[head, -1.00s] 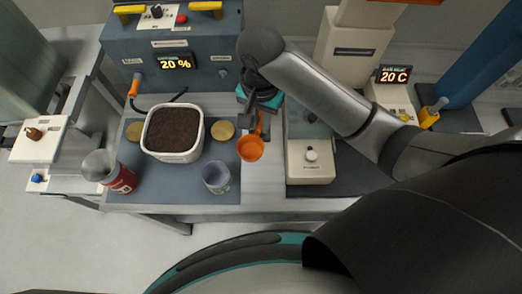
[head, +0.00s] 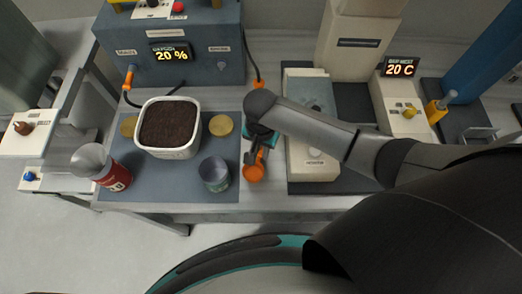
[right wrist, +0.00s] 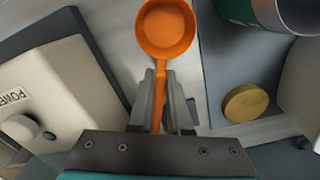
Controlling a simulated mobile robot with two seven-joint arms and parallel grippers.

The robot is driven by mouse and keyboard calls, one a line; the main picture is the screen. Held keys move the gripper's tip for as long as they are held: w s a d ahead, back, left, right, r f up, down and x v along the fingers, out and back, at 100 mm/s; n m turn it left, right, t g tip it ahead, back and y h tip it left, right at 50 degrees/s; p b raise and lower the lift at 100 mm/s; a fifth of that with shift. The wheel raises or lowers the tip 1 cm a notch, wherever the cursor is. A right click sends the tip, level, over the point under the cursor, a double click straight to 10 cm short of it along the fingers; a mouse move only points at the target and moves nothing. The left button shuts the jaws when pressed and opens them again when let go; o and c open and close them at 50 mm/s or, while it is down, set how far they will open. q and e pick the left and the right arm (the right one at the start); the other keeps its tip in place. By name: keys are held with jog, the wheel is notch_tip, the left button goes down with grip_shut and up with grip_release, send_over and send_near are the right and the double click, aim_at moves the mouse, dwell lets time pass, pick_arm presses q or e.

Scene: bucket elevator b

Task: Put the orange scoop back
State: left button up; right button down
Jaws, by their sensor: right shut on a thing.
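The orange scoop (head: 254,173) is at the strip of light bench between the blue-grey mat and the white machine. My right gripper (head: 258,150) is shut on the scoop's handle. In the right wrist view the scoop's round bowl (right wrist: 166,28) points away from the gripper (right wrist: 160,100), with the handle between the fingers. The bowl looks open side up. I cannot tell whether the scoop touches the bench. My left gripper is not in view.
A white tub of dark soil (head: 168,153), a grey-green cup (head: 214,174), a red can (head: 115,176) and a brass disc (head: 221,125) stand on the mat (head: 180,187). The white machine (head: 312,165) is close on the right. The control box (head: 178,50) stands behind.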

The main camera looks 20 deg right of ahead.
aim_at(261, 151)
jog(key=shift+f, duration=0.15)
jog(key=shift+f, duration=0.15)
jog(key=c, duration=0.9)
grip_release()
jog(key=shift+o, duration=0.2)
notch_tip(261, 151, up, 13)
jog(key=p, duration=0.3)
jog(key=shift+f, duration=0.2)
